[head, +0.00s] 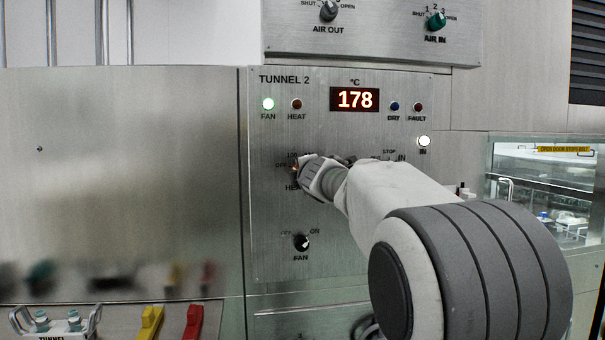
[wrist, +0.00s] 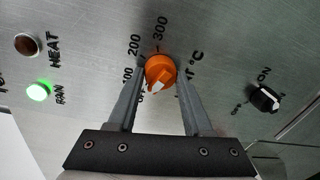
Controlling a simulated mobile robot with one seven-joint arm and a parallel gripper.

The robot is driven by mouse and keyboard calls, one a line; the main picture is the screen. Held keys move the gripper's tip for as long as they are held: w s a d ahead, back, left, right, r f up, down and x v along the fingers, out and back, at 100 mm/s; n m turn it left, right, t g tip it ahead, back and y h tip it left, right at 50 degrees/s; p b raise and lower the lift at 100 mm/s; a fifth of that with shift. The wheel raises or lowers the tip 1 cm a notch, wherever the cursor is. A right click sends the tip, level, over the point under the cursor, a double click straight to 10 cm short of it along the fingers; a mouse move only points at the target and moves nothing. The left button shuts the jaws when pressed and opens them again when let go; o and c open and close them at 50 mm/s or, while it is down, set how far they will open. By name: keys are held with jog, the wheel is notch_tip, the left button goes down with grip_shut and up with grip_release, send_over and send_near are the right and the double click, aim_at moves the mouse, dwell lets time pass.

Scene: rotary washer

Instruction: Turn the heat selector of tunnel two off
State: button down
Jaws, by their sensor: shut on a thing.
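The heat selector is an orange knob (wrist: 160,73) on the Tunnel 2 panel (head: 350,215). In the wrist view it sits between my two fingertips, with 100, 200 and 300 marked around it. Its pale pointer slants toward the lower left in that view, near partly hidden lettering. My gripper (wrist: 161,80) is shut on the knob, one finger on each side. In the head view my wrist covers most of the knob, and only a sliver of orange (head: 295,170) shows. The display (head: 355,99) reads 178.
A black fan knob (head: 301,242) sits below the heat selector. The green fan lamp (head: 268,104) is lit; the red heat lamp (head: 297,104) looks dark. Air knobs are above. Yellow (head: 150,322) and red (head: 193,322) handles stand at the lower left.

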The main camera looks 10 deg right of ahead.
jog(key=shift+c, duration=1.6)
grip_release()
jog(key=shift+s, duration=0.1)
jog(key=s+r+b, duration=0.1)
jog(key=s+b, duration=0.1)
jog(key=s, duration=1.5)
jog(key=shift+r+b, duration=0.15)
jog(key=shift+b, duration=0.15)
jog(key=shift+s, duration=0.1)
